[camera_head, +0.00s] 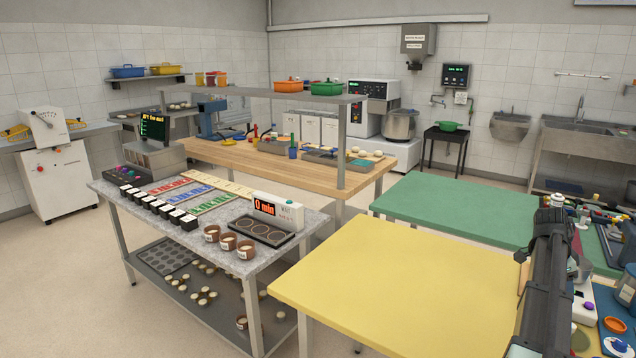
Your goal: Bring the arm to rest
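My dark arm rises from the lower right, in front of the yellow table (400,275) and the right end of the green table (455,208). Its far end (553,203) is a small dark and grey piece near the green table's right end. I cannot make out two fingers there, so whether my gripper is open, shut or holding something does not show.
Coloured small items (585,212) crowd the counter right of my arm. A grey worktable (140,215) at left holds black-and-white blocks, brown cups (228,240) and a timer reading "0 min" (277,211). The yellow and green tabletops are bare. A sink (580,140) stands behind.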

